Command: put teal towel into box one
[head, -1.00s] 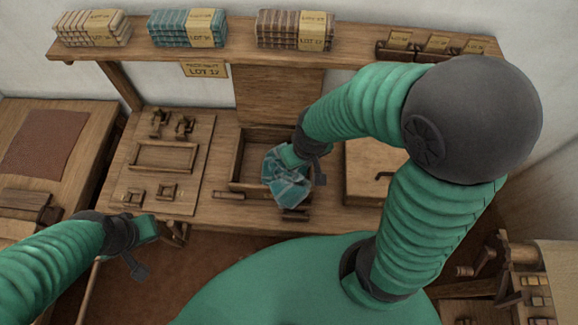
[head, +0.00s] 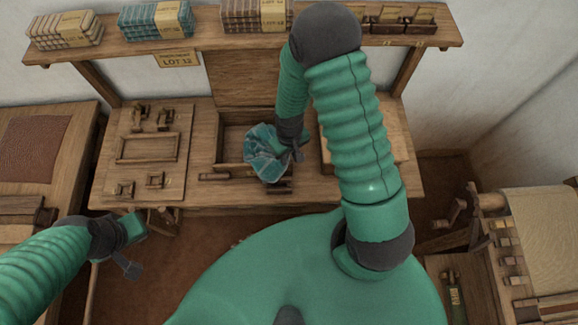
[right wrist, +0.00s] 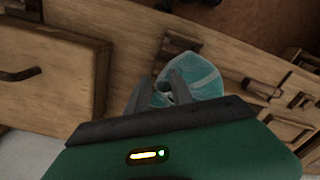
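The teal towel (head: 262,158) is a crumpled cloth with paler bands, hanging over the front right part of an open wooden box (head: 222,142) on the bench. Its lid (head: 243,85) stands upright behind it. I cannot read a number on the box. My right gripper (head: 284,150) is shut on the towel. The right wrist view shows the towel (right wrist: 203,78) bunched between and beyond the fingers (right wrist: 162,92). Whether the towel touches the box is unclear. My left gripper (head: 138,240) is empty, low at the left in front of the bench; its finger gap is unclear.
A closed wooden box (right wrist: 50,75) stands beside the open one. A shelf (head: 180,46) above holds folded towel stacks, including a teal one (head: 155,20), and small boxes. A wooden tray (head: 158,148) and small fittings lie left. A loom part (head: 540,240) stands right.

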